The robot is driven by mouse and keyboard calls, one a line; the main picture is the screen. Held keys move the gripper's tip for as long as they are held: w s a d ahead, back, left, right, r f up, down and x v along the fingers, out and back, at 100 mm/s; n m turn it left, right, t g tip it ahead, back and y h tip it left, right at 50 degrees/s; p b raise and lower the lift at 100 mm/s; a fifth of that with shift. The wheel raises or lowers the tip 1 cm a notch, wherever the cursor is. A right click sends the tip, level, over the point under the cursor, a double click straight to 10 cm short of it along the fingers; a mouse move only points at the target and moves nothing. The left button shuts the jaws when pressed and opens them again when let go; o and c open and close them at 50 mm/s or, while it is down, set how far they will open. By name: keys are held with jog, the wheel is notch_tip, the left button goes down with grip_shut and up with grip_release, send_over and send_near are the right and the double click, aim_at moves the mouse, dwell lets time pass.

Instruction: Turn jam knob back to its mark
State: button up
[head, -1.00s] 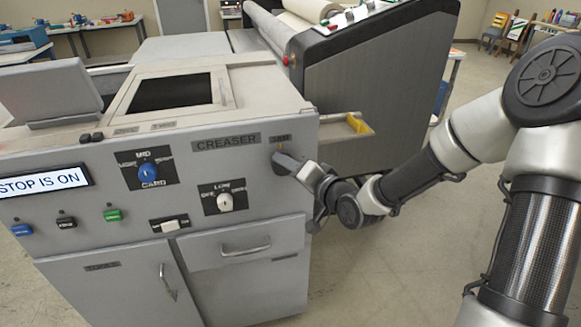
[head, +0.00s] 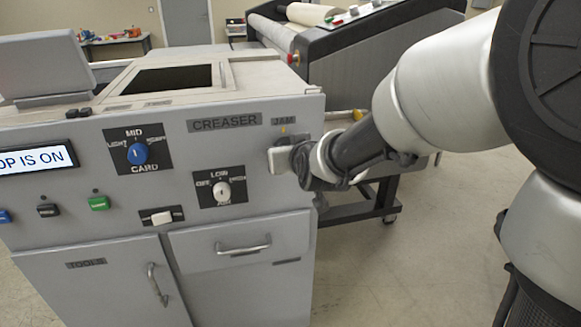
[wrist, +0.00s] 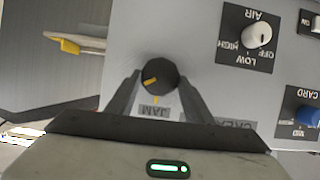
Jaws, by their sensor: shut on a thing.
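The jam knob (wrist: 163,70) is round and dark, on the grey creaser front (head: 255,180). Its yellow pointer line lies toward the lower left in the wrist view. The yellow mark (wrist: 155,99) on the panel is just below the knob there, beside the upside-down JAM label (wrist: 155,112). Pointer and mark are not in line. My gripper (wrist: 159,77) has one finger on each side of the knob and is shut on it. In the head view my gripper (head: 275,160) covers the knob; the yellow mark (head: 283,130) shows above it.
The blue card knob (head: 137,154) and white air knob (head: 222,190) are on the panel left of my gripper. A display reading "OP IS ON" (head: 35,158) is further left. A drawer handle (head: 243,249) is below. The laminator (head: 380,60) stands behind; floor at right is clear.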

jog(key=shift+s+a+f+n+t+h+p, duration=0.15)
jog(key=shift+n+t+h+p, duration=0.45)
jog(key=shift+n+p, duration=0.65)
jog(key=shift+w+a+n+t+h+p, duration=0.1)
jog(key=shift+a+n+t+h+p, duration=0.2)
jog(key=shift+n+h+p, duration=0.9)
jog(key=shift+s+a+f+n+t+h+p, duration=0.15)
jog(key=shift+n+t+h+p, duration=0.35)
jog(key=shift+n+p, duration=0.8)
jog(key=shift+w+r+n, duration=0.1)
jog(key=shift+n, duration=0.35)
jog(key=o, duration=1)
jog(key=shift+o, duration=0.2)
